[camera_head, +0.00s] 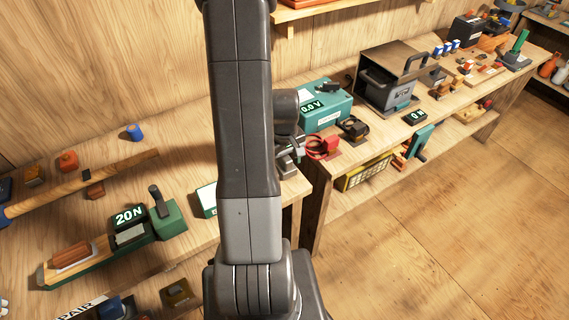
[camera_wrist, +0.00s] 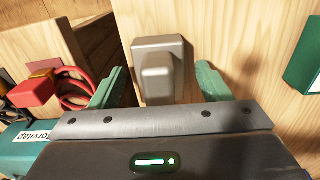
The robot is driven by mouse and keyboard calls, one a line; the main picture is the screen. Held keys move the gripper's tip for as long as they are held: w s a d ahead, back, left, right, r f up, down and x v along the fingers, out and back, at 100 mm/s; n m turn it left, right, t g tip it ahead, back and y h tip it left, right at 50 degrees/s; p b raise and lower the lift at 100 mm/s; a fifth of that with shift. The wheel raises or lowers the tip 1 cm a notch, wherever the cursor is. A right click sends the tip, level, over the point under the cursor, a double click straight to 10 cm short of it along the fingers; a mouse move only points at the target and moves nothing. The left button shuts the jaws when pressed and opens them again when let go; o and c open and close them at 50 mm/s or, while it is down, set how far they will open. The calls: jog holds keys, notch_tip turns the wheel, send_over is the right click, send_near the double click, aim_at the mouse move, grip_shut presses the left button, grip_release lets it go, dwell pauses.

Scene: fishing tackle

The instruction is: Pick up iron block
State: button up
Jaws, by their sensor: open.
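A grey metal block (camera_wrist: 157,82), which looks like the iron block, has a smaller raised part on a larger base. It stands on the wooden bench in the wrist view. My gripper (camera_wrist: 160,73) is open, with one green finger to the left of the block and one to the right. There is a gap on each side, wider at the right. The lower end of the block is hidden by the gripper body.
Red cable coils (camera_head: 320,148) lie close to the right of my arm in the head view. Behind them stands a teal meter (camera_head: 324,105) reading 0.0 V. A green device (camera_head: 130,217) reading 20 N is at left. A gap separates the two benches.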

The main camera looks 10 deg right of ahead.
jog(key=c, duration=1.3)
jog(key=shift+c, duration=0.4)
jog(key=shift+r, duration=0.2)
